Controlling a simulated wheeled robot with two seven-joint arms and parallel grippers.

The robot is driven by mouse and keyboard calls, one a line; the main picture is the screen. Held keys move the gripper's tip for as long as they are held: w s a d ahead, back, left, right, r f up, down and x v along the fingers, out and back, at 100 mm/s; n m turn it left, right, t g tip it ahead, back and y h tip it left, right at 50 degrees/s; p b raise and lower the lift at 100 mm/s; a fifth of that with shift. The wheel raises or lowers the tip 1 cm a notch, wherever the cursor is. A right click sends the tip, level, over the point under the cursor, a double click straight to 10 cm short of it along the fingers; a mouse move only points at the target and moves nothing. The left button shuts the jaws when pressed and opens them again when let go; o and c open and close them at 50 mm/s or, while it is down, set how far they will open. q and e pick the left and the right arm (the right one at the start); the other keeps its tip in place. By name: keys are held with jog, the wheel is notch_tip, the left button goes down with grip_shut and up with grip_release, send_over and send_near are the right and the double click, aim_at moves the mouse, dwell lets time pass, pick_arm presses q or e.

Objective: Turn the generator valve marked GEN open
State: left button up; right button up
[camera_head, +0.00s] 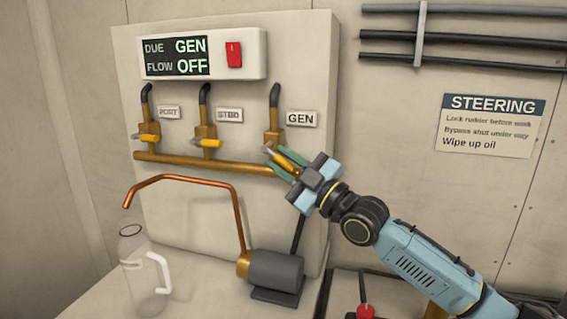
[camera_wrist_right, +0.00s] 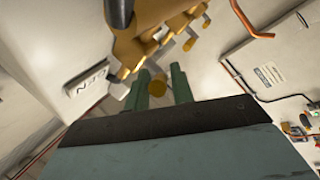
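The GEN valve (camera_head: 274,138) is the rightmost of three brass valves on the panel, beside its GEN label (camera_head: 301,119). Its yellow lever (camera_head: 287,160) slants down to the right. The PORT and STBD levers lie about level. My right gripper (camera_head: 285,164) has its green fingers on either side of the GEN lever, with little gap showing. In the right wrist view the lever's round end (camera_wrist_right: 157,92) sits between the fingers (camera_wrist_right: 164,88). The display (camera_head: 176,57) reads DUE GEN, FLOW OFF. My left gripper is out of view.
A brass manifold pipe (camera_head: 200,163) runs under the valves. A curved copper spout (camera_head: 190,180) rises from a dark pump (camera_head: 275,272) and ends above a clear jug (camera_head: 145,279) on the ledge. A red switch (camera_head: 234,54) sits beside the display. A STEERING sign (camera_head: 491,124) hangs at right.

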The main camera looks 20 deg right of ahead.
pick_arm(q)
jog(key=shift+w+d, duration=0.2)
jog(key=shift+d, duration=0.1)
